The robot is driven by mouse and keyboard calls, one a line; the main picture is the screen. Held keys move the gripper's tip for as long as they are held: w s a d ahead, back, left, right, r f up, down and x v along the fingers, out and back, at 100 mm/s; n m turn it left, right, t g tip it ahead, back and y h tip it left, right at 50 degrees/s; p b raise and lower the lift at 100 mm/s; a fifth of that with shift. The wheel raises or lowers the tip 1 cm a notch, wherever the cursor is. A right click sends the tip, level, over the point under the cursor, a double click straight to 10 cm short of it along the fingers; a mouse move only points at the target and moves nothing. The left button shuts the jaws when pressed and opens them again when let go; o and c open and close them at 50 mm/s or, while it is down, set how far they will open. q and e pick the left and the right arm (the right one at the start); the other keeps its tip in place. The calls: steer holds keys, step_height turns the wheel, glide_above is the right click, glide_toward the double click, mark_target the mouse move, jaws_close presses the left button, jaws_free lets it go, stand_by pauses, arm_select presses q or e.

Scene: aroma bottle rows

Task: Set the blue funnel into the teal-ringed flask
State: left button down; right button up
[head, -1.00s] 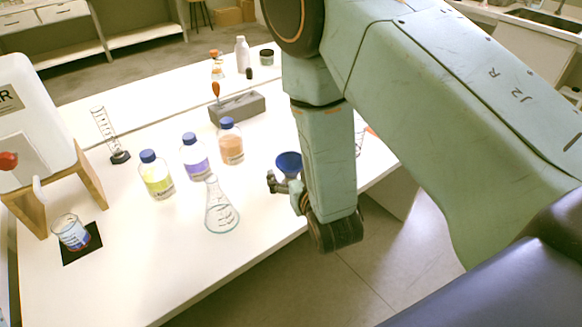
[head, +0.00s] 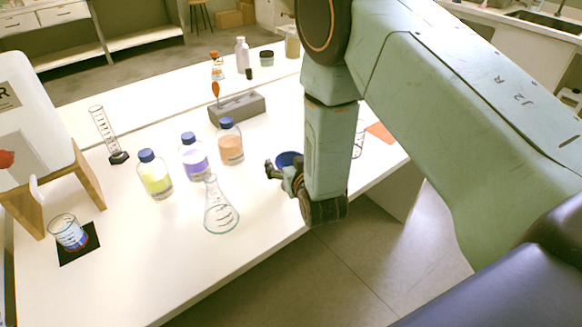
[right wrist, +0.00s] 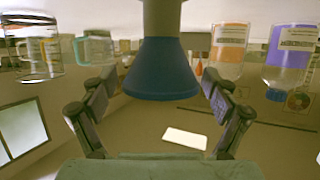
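The blue funnel (head: 287,159) is at the right side of the table, partly hidden by my right gripper and arm in the head view. In the right wrist view, which looks upside down, the blue funnel (right wrist: 162,70) is between the two fingers, with a grey piece at its narrow end. My right gripper (head: 278,170) is open around the funnel; its fingers (right wrist: 163,85) show gaps to the cone on both sides. The clear conical flask (head: 220,212), with a teal edge around its base, stands upright near the table's front edge, its neck empty. My left gripper is not in view.
Yellow (head: 155,175), purple (head: 194,156) and orange (head: 230,142) bottles with blue caps stand behind the flask. A grey block (head: 237,110) is further back. A beaker (head: 69,232) stands on a black square at left. The table front between flask and beaker is clear.

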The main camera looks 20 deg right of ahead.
steer(key=c, duration=0.8)
